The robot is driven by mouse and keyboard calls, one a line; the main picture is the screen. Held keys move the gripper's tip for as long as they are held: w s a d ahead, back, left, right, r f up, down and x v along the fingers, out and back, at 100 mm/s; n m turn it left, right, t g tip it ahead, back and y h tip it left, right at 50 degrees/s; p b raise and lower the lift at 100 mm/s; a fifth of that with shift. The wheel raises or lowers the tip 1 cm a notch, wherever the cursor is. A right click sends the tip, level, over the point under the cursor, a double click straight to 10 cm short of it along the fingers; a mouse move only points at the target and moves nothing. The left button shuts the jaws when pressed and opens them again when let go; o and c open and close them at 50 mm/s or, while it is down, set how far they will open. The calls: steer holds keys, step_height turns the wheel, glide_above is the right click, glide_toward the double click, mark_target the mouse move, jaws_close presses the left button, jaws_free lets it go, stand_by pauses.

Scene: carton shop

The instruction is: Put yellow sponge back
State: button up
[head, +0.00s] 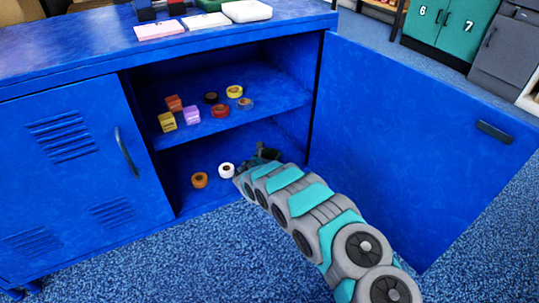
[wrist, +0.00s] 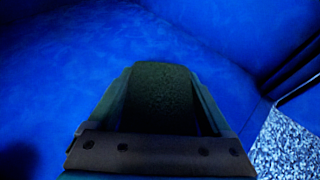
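My gripper (wrist: 158,98) is inside the open blue cabinet, low in the bottom compartment near its right side. In the wrist view its two fingers stand on either side of a rough-textured block, the sponge (wrist: 160,88), which looks dark olive in the shade. The fingers appear closed against its sides. In the head view my gripper (head: 264,155) is small and dark, and the sponge cannot be made out clearly. The cabinet's middle shelf (head: 262,85) is above it. Blue cabinet surfaces surround the gripper in the wrist view.
A white tape roll (head: 226,170) and an orange roll (head: 199,180) are left of my gripper. The shelf holds several rolls and small boxes, including a yellow box (head: 167,122). The open door (head: 410,140) stands right of my arm. Pads lie on the cabinet top (head: 80,45).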

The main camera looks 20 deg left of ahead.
steer(key=shift+o, duration=1.1)
steer(key=shift+r, duration=0.15)
steer(key=shift+r+p, duration=0.2)
steer(key=shift+p, duration=0.15)
steer(key=p+v, duration=0.1)
steer(key=v, duration=1)
steer(key=shift+a, duration=0.1)
steer(key=shift+s+r, duration=0.15)
steer(key=shift+s, duration=0.25)
